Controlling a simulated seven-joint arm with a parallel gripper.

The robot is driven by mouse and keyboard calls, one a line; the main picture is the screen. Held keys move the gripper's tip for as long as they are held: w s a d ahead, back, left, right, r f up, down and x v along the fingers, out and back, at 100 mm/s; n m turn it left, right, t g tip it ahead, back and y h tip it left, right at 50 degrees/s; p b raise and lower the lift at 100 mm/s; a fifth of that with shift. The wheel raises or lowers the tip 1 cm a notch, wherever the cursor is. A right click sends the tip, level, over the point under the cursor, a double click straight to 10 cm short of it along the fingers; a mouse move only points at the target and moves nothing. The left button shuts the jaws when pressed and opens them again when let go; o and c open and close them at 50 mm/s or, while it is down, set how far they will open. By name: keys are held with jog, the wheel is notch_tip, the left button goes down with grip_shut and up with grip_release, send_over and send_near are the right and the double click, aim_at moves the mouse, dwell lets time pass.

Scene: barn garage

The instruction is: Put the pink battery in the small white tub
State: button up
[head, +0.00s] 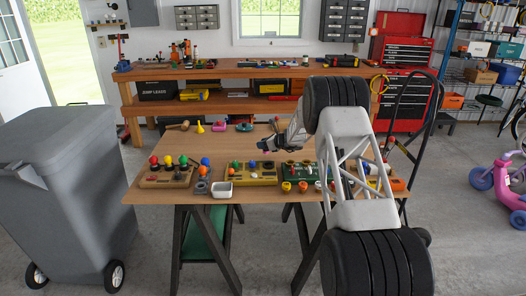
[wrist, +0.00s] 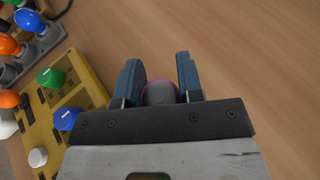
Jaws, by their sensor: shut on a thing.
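My gripper (wrist: 159,80) is shut on the pink battery (wrist: 158,93); in the wrist view its grey round end and pink edge show between the two blue fingers. The rest of the battery is hidden by the gripper. In the head view my gripper (head: 265,146) hangs over the middle of the wooden table, above and behind the yellow tray. The battery is too small to make out there. The small white tub (head: 221,196) stands at the table's front edge, left of and nearer than my gripper. It looks empty.
A yellow tray (head: 264,181) with several coloured pieces is right of the tub. A wooden tray (head: 150,182) with coloured balls is left of it. A green tray (head: 292,179) lies further right. Small tools lie along the back edge. The table's left middle is clear.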

jog(key=shift+f, duration=1.8)
jog(key=shift+f, duration=0.15)
jog(key=o, duration=1)
jog(key=shift+s+d+r, duration=0.35)
jog(key=shift+d+r, duration=0.1)
jog(key=shift+d, duration=0.05)
jog(key=v, duration=1)
jog(key=shift+s+d+r, duration=0.1)
jog(key=shift+s+d, duration=0.05)
jog(key=shift+d, duration=0.1)
